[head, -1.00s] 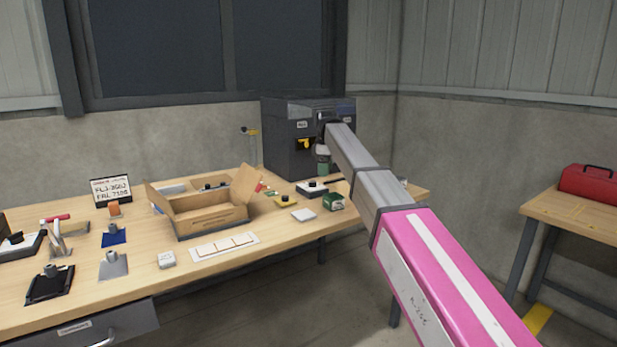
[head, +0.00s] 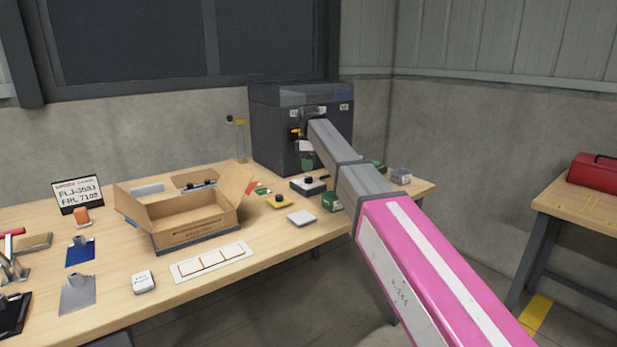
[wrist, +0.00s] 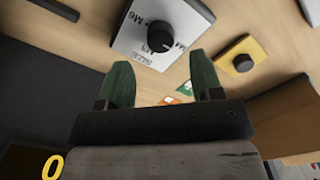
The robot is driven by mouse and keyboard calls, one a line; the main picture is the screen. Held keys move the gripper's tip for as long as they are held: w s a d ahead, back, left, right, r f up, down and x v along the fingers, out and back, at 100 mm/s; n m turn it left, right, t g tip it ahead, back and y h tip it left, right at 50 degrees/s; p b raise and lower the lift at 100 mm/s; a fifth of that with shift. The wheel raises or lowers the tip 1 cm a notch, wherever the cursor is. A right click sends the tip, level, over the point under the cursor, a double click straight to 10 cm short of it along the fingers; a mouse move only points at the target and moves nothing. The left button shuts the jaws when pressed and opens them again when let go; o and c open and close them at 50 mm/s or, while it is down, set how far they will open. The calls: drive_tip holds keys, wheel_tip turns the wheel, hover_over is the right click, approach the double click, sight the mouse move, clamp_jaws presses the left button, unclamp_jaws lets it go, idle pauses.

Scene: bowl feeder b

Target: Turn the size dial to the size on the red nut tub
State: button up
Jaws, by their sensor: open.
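The size dial is a black round knob on a white plate (wrist: 140,35) with M-size marks, seen tilted in the wrist view. In the head view the dial (head: 308,184) sits on the bench in front of the dark feeder. My gripper (wrist: 160,75) is open, with two green fingers and nothing between them. The knob lies ahead of the fingertips, apart from them. I cannot make out a red nut tub in either view.
A yellow plate with a black knob (wrist: 242,60) is right of the dial in the wrist view. The dark feeder (head: 282,135) stands behind. An open cardboard box (head: 195,225), a green box (head: 331,202) and a white block (head: 301,217) are near. A grey box (head: 400,176) stands right.

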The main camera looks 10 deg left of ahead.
sight(309, 177)
drive_tip(key=shift+f, duration=2.6)
drive_tip(key=c, duration=0.9)
